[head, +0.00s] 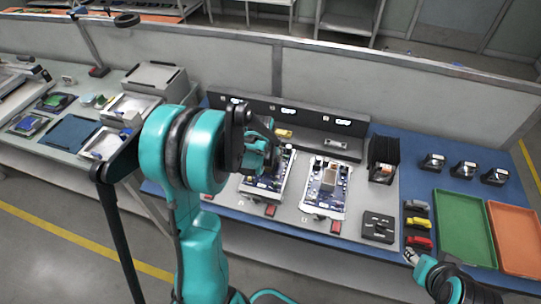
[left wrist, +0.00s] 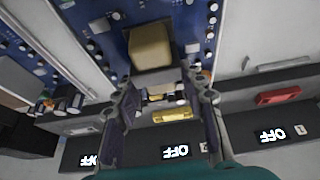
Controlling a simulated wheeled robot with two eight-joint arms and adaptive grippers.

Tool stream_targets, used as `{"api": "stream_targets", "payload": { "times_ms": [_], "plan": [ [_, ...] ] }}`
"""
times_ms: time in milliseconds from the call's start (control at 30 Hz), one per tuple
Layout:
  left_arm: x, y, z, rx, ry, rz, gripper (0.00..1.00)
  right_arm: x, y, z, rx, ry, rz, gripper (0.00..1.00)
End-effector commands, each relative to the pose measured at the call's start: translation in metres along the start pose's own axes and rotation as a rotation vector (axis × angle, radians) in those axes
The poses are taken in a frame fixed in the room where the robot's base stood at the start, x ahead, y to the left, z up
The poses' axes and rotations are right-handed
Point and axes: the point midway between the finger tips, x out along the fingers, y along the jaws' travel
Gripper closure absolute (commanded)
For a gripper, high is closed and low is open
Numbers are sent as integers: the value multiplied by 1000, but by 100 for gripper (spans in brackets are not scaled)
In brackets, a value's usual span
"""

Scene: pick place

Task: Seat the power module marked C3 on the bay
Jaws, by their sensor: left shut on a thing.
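In the left wrist view a tan block (left wrist: 150,45), taken as the power module, lies at the fingertips of my left gripper (left wrist: 160,80), over a blue circuit board (left wrist: 196,22). The gripper is shut on it. I cannot read a C3 mark, nor tell whether the block touches the board. In the head view my left gripper (head: 265,160) is above the middle bay's board (head: 262,187), and the arm hides the block. The board to its right (head: 325,200) carries a similar pale block. My right gripper (head: 411,257) is at the lower right, its fingers too small to judge.
Behind the bays a dark panel (head: 313,119) carries lit OFF displays. A yellow handle (left wrist: 172,116) and a red handle (left wrist: 278,95) sit before it. At right are a black rack (head: 384,152), a dark box (head: 378,226), a green tray (head: 463,228) and an orange tray (head: 516,237).

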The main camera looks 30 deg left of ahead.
Motion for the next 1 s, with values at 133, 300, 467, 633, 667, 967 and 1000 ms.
{"api": "stream_targets", "payload": {
  "times_ms": [133, 300, 467, 633, 667, 967, 1000],
  "plan": [
    [0, 0, 0, 0, 1, 0, 100, 0, 0, 0, 0, 0, 0, 60],
    [2, 0, 0, 0, 1, 0, 100, 2, 0, 2, 0, 0, 0, 60],
    [6, 0, 2, 0, 1, 0, 100, 5, 0, 4, 0, 0, 0, 60],
    [10, 0, 3, 0, 1, 0, 100, 8, 0, 6, 0, 0, 0, 60],
    [10, 0, 4, 0, 1, 0, 100, 8, 0, 6, 0, 0, 0, 60],
    [10, 0, 4, 0, 1, 0, 100, 8, 0, 6, 0, 0, 0, 60],
    [10, 0, 4, 0, 1, 0, 100, 8, 0, 6, 0, 0, 0, 60]
  ]
}}
